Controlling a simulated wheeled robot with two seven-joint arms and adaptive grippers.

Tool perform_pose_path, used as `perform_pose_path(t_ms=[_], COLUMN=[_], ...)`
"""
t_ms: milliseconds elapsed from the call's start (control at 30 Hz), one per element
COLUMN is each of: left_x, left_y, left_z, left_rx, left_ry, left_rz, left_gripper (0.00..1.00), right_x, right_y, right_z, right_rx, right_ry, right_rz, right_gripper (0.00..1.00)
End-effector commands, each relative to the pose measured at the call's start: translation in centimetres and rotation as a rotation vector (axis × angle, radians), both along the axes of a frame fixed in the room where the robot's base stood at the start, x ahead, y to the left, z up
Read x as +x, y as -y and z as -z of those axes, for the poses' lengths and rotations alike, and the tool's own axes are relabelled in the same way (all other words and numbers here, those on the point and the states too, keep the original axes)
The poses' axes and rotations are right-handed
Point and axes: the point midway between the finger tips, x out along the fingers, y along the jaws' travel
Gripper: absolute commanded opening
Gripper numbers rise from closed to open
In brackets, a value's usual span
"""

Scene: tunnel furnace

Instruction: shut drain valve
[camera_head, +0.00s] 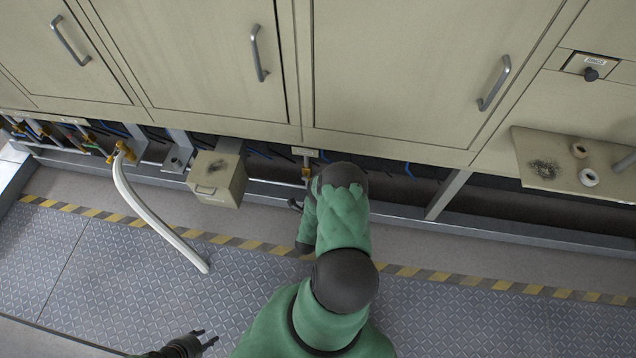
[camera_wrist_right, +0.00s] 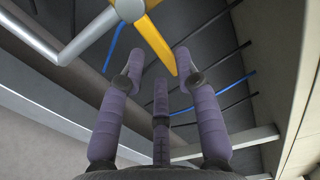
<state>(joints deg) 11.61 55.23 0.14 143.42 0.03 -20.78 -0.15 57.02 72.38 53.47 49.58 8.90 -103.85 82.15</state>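The drain valve is a small brass fitting (camera_head: 306,172) on a pipe under the cabinets, below a small label, partly hidden by my right arm. In the right wrist view its yellow lever (camera_wrist_right: 156,45) slants down from a grey pipe joint, and its free end lies near my fingertips. My right gripper (camera_wrist_right: 160,68) has its purple fingers spread around the lever end; I cannot tell whether any touches it. In the head view my right gripper is mostly hidden behind my arm. My left gripper (camera_head: 206,338) is open and empty, low over the floor plates.
A beige box (camera_head: 217,178) hangs under the cabinets. A white hose (camera_head: 150,215) runs from brass valves at left to the floor. A metal rail (camera_head: 500,229) runs along the base. A shelf (camera_head: 600,165) juts out at right.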

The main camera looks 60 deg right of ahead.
Motion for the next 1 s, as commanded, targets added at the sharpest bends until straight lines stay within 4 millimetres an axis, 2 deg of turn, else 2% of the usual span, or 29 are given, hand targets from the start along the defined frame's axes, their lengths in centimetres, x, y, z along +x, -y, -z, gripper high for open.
perform_pose_path(t_ms=[33, 200, 400, 600, 1000], left_x=[0.0, 0.0, 0.0, 0.0, 0.0], left_y=[0.0, 0.0, 0.0, 0.0, 0.0], left_z=[0.0, 0.0, 0.0, 0.0, 0.0], left_rx=[0.0, 0.0, 0.0, 0.0, 0.0], left_ry=[0.0, 0.0, 0.0, 0.0, 0.0], left_rz=[0.0, 0.0, 0.0, 0.0, 0.0], left_gripper=[0.4, 0.4, 0.4, 0.4, 0.4], right_x=[-0.4, -1.7, -2.7, -3.2, -3.2], right_y=[-1.1, -4.2, -6.7, -7.6, -7.6], right_z=[0.1, 0.1, 0.0, 0.0, 0.0], right_rx=[0.004, 0.003, 0.001, 0.002, 0.001], right_ry=[-0.002, -0.001, 0.0, -0.001, 0.0], right_rz=[-0.002, -0.001, -0.001, 0.0, 0.0], right_gripper=[0.33, 0.33, 0.33, 0.33, 0.33])
